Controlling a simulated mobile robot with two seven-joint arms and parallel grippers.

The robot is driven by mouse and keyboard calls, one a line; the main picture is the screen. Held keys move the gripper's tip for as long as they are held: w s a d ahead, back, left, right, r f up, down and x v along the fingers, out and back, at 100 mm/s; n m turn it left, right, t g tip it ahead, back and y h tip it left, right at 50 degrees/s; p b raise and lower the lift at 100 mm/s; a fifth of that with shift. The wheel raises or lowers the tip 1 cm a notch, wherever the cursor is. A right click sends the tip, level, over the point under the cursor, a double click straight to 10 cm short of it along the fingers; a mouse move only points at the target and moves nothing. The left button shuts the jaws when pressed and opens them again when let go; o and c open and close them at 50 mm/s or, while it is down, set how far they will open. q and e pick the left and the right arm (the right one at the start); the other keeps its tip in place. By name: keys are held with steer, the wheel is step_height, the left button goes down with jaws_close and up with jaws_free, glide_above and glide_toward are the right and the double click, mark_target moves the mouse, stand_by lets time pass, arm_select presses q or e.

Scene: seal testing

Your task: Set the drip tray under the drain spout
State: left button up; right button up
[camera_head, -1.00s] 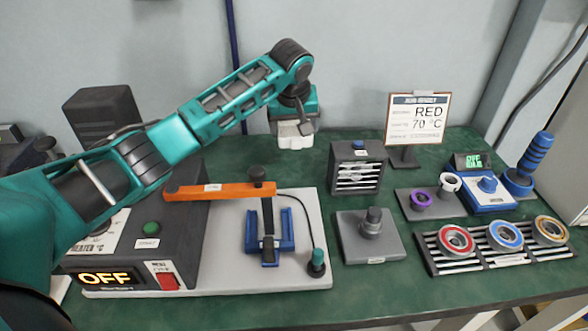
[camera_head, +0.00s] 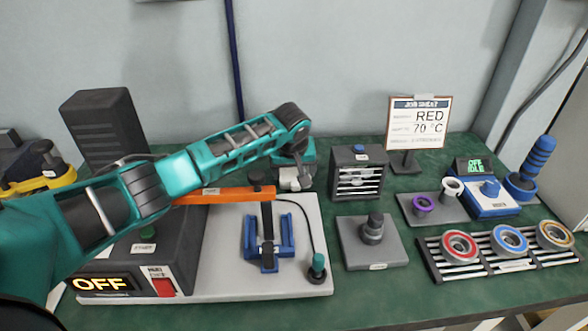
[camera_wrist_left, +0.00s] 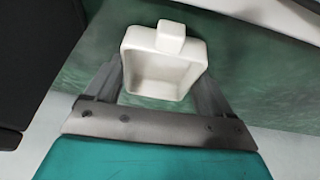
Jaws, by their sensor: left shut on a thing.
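The drip tray is a small white open box with a tab on one side. In the left wrist view the drip tray (camera_wrist_left: 165,92) sits between the two grey fingers of my left gripper (camera_wrist_left: 160,78), which is shut on it. In the head view the tray (camera_head: 290,184) shows only in part below my left wrist (camera_head: 296,168), low over the back of the green bench, behind the grey test plate and left of the dark slotted box. I cannot tell whether it touches the bench. I cannot make out the drain spout. My right gripper is not in view.
The orange lever (camera_head: 228,194) and blue clamp (camera_head: 268,243) stand on the grey plate (camera_head: 225,275) just in front. The dark slotted box (camera_head: 358,174) stands close on the right. A heater box reading OFF (camera_head: 105,284) is at left. Green bench (camera_head: 385,298) is clear at front right.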

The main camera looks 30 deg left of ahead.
arm_select(q)
steer(key=o, duration=1.1)
steer(key=shift+f, duration=0.1)
